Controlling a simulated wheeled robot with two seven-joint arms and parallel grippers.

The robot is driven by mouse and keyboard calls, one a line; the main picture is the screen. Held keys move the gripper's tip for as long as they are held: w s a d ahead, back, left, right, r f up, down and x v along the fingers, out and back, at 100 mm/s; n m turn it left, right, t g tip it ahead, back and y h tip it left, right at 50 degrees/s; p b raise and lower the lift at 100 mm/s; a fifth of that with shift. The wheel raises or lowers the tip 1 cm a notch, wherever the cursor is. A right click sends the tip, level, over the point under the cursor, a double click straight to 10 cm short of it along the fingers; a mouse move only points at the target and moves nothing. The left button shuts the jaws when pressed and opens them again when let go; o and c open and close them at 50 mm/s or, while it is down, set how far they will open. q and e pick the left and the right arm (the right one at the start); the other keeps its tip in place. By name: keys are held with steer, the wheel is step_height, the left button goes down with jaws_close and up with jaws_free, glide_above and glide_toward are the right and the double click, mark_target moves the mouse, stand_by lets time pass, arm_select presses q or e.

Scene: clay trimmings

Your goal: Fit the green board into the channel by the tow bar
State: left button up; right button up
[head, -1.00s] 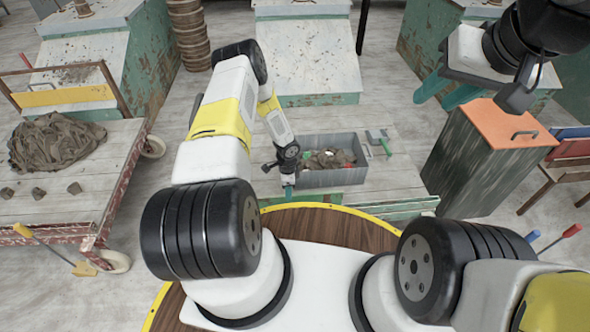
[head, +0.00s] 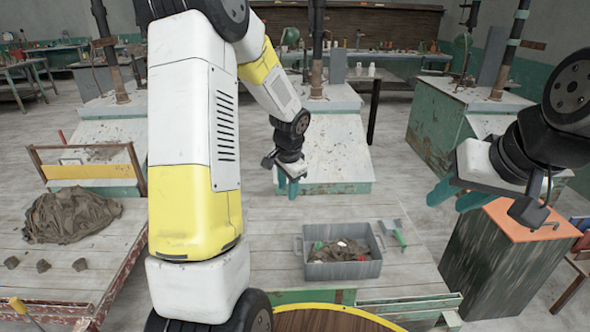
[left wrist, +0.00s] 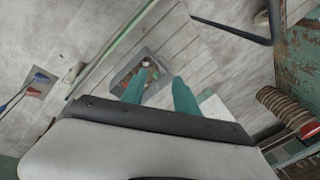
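A long, thin green board (head: 410,306) appears to lie along the front edge of the low platform, below the grey tray; my arm and base hide part of this area. The tow bar's yellow handle (head: 22,308) shows at the lower left, by the front edge of the flat cart (head: 100,262). I cannot make out the channel clearly. My left gripper (head: 288,188) hangs above and behind the tray, its teal fingers apart and empty, also in the left wrist view (left wrist: 160,92).
The grey tray (head: 343,272) holds clay scraps. A green-handled scraper (head: 397,236) lies beside it. The cart carries a heap of brown cloth (head: 70,215) and small lumps. The orange-topped bin (head: 510,262) stands at the right. Bare floor shows between platform and bin.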

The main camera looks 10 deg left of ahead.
arm_select(q)
steer(key=s+d+r+n+t+h, duration=0.15)
steer(key=s+r+n, duration=0.25)
steer(key=s+r, duration=0.95)
steer(key=s+d+r+n+t+h, duration=0.1)
steer(key=s+d+r, duration=0.1)
steer(key=s, duration=0.3)
steer(key=s+d+r+n+t+h, duration=0.1)
steer(key=s+d+r+n, duration=0.1)
steer(key=s+r, duration=0.2)
steer(key=shift+s+d+r, duration=0.25)
steer(key=shift+s+r, duration=0.1)
steer(key=shift+s, duration=0.9)
